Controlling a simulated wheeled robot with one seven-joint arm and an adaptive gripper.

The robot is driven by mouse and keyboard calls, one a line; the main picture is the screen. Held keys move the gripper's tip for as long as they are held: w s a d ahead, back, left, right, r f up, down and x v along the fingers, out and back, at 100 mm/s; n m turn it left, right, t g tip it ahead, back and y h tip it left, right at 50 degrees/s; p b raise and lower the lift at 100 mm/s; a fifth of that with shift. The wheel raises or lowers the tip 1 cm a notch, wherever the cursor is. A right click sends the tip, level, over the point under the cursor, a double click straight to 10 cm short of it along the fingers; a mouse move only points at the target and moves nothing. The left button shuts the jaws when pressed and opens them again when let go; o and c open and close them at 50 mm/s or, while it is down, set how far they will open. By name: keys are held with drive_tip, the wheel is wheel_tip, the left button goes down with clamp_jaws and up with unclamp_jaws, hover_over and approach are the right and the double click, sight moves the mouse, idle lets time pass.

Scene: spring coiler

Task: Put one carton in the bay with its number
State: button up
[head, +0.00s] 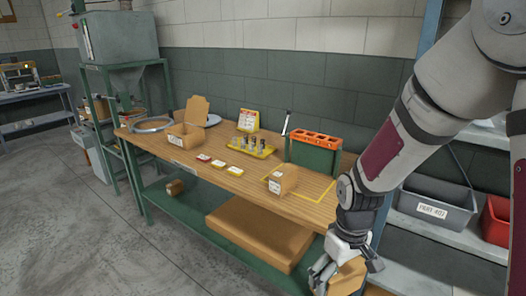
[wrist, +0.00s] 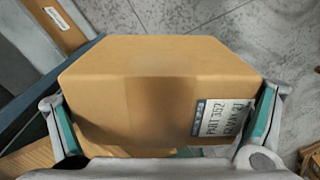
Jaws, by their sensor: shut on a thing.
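My gripper (head: 338,276) is at the lower right in the head view, in front of the workbench's right end. It is shut on a brown carton (head: 350,277), which fills the middle of the wrist view (wrist: 165,85) between both fingers. The carton has a white label (wrist: 222,118) that seems to read "PART 352". Another small carton (head: 285,179) with a white label stands on the wooden workbench (head: 222,183) by a yellow taped outline (head: 318,192). An open box (head: 186,131) with a label stands further left. No bay number is clearly readable on the bench.
A yellow tray with small cylinders (head: 250,148), small coloured cards (head: 220,163) and a green-orange rack (head: 314,152) sit on the bench. A grey bin labelled "PART 402" (head: 435,205) and a red bin (head: 497,218) stand on the right shelf. Open floor (head: 90,240) lies left.

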drive_tip(key=w+d+f+m, duration=0.2)
drive_tip(key=w+f+m, duration=0.1)
drive_tip(key=w+m, duration=0.2)
drive_tip(key=shift+w, duration=1.2)
